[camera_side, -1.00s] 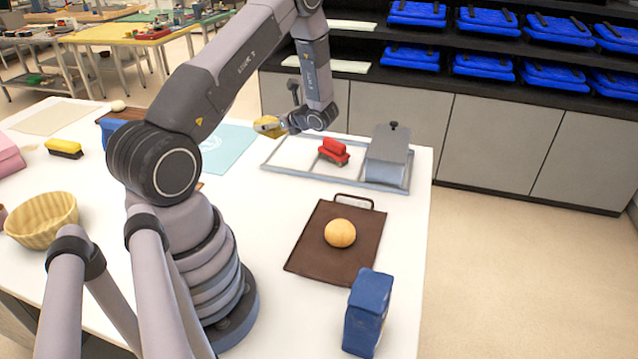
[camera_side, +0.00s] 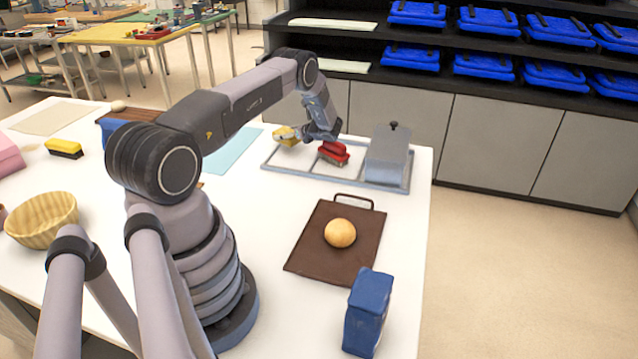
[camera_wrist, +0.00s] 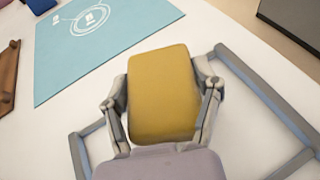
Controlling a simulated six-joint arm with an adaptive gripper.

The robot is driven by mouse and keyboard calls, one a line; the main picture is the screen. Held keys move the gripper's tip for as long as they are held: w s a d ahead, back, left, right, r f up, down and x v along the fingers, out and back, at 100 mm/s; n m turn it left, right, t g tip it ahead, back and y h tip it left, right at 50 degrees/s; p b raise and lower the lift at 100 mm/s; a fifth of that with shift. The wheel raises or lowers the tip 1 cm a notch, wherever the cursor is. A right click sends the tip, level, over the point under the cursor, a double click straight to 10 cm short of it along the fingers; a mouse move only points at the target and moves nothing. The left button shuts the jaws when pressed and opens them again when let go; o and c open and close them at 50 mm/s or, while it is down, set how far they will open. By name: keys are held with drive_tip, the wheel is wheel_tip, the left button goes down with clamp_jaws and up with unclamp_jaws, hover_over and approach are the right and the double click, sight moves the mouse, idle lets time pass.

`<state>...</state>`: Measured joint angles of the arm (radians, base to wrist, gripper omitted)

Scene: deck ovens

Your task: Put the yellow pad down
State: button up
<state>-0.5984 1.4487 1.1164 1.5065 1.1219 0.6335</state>
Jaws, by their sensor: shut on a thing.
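The yellow pad (camera_wrist: 163,92) is between the two fingers of my gripper (camera_wrist: 165,108) in the wrist view, with a finger against each side. In the side view the yellow pad (camera_side: 285,135) shows at the end of my gripper (camera_side: 290,136), low over the left part of a grey metal frame (camera_side: 268,162) on the white table. The frame's bars also show on both sides of the pad in the wrist view (camera_wrist: 262,92). I cannot tell whether the pad's underside touches the table.
A red brush (camera_side: 333,152) and a grey lidded box (camera_side: 388,155) stand in the frame, to the right. A light blue mat (camera_side: 230,150) lies to the left. A brown board (camera_side: 315,245) with a round bun (camera_side: 340,233) and a blue carton (camera_side: 367,310) are nearer.

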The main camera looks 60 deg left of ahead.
drive_tip(key=shift+f, duration=1)
drive_tip(key=shift+f, duration=0.25)
drive_tip(key=o, duration=1)
drive_tip(key=shift+r, duration=0.15)
